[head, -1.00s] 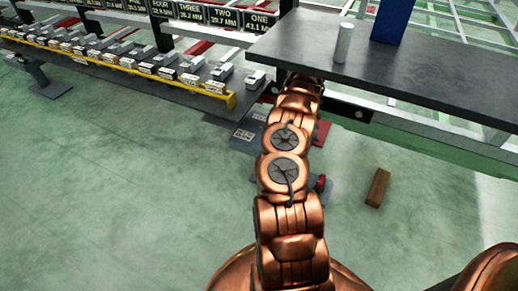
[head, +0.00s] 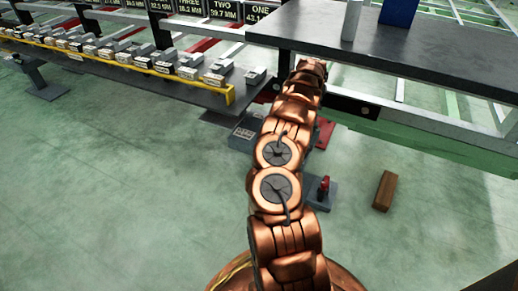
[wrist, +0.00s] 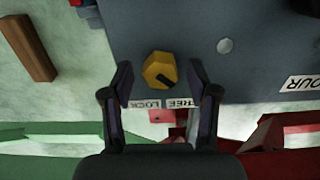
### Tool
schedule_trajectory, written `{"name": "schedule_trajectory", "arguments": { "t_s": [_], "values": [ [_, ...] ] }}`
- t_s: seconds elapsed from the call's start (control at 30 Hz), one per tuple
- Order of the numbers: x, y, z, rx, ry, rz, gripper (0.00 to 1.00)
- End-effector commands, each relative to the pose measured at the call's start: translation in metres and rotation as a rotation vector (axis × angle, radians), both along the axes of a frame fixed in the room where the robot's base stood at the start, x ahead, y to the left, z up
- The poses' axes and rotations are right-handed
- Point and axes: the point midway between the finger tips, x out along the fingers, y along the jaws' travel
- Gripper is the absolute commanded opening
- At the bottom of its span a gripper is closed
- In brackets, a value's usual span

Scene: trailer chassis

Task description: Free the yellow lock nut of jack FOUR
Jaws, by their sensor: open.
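The yellow lock nut (wrist: 158,70) shows in the wrist view, faceted, with a dark pointer mark toward its lower right. It sits on a dark grey jack housing (wrist: 235,85). Below it are two upside-down labels, LOCK (wrist: 146,104) on the left and FREE (wrist: 181,104) on the right. A label reading OUR (wrist: 302,84), cut off at the edge, is at the right. My gripper (wrist: 158,75) is open, one finger on each side of the nut with visible gaps; depth is unclear. In the head view my gripper is hidden beyond my arm.
A brown block (head: 385,191) lies on the floor to the right of my arm. A dark tabletop (head: 400,50) carries a white cylinder and a blue block. A shelf with a yellow edge (head: 140,66) holds several small blocks at left. Green and red frame beams surround the jack.

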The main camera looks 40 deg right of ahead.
Motion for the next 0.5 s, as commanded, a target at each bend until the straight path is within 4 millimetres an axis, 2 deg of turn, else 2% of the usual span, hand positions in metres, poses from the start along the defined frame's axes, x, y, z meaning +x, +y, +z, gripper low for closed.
{"name": "schedule_trajectory", "arguments": {
  "t_s": [0.1,0.5],
  "values": [
    [0.0009,0.0000,-0.0056,-0.002,-0.001,-0.072,0.59],
    [0.0005,-0.0005,0.0004,-0.003,-0.003,-0.243,0.59]
  ]
}}
